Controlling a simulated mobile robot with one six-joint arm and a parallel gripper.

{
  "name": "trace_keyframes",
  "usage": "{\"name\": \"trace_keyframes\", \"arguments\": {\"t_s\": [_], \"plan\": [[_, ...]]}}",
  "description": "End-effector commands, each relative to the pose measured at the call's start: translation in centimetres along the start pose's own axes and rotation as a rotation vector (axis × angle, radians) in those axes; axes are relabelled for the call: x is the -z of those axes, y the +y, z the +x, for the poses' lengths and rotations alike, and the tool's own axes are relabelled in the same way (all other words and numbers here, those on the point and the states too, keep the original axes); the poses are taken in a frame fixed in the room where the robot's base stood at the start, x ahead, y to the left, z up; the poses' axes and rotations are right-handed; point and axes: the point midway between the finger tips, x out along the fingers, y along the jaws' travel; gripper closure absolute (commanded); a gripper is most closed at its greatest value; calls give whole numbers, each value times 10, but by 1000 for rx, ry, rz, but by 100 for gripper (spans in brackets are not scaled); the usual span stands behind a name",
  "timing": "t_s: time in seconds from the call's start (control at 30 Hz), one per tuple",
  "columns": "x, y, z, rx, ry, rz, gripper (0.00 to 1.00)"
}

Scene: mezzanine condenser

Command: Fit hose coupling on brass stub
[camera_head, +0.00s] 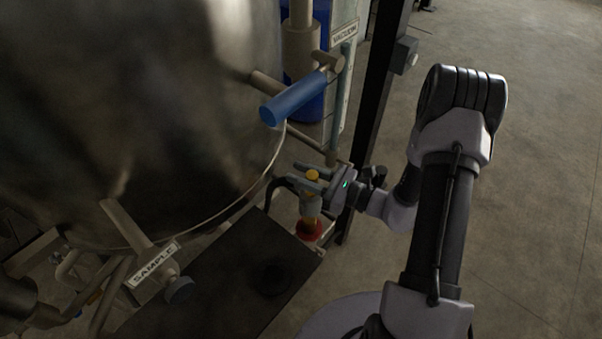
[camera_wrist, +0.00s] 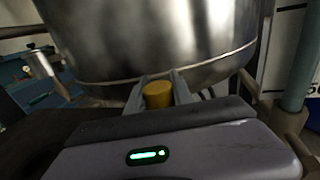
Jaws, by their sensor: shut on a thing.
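My gripper (camera_head: 311,181) is shut on an upright fitting with a yellow top, which I take as the hose coupling (camera_head: 312,175). Below the jaws it shows a grey body, then an amber part and a red ring near the bench corner. I cannot tell whether the red ring belongs to it or whether it touches the bench. In the wrist view the yellow top (camera_wrist: 158,94) sits between both fingers. A dark hose curves beside the fingers. I cannot single out the brass stub for certain; a brass-coloured pipe end (camera_head: 331,157) shows just above my gripper.
A large steel vessel (camera_head: 150,110) fills the left. A blue-handled valve (camera_head: 293,98) juts out above my gripper, near the VACUUM sign (camera_head: 345,32). A dark post (camera_head: 373,100) stands close right. A black bench (camera_head: 215,280) lies below, beside the SAMPLE sign (camera_head: 153,263). Floor at right is clear.

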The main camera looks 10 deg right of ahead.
Motion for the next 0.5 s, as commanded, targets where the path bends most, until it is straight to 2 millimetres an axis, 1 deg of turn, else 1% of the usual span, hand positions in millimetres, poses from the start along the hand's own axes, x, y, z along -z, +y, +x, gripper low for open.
{"name": "trace_keyframes", "arguments": {"t_s": [0.03, 0.3, 0.4, 0.5], "plan": [[8, 0, 0, 0, 0, 0, 100], [42, 0, 0, 0, 0, 1, 100], [51, 0, 0, 0, 0, 0, 100], [54, 0, 0, 0, 0, 0, 100]]}}
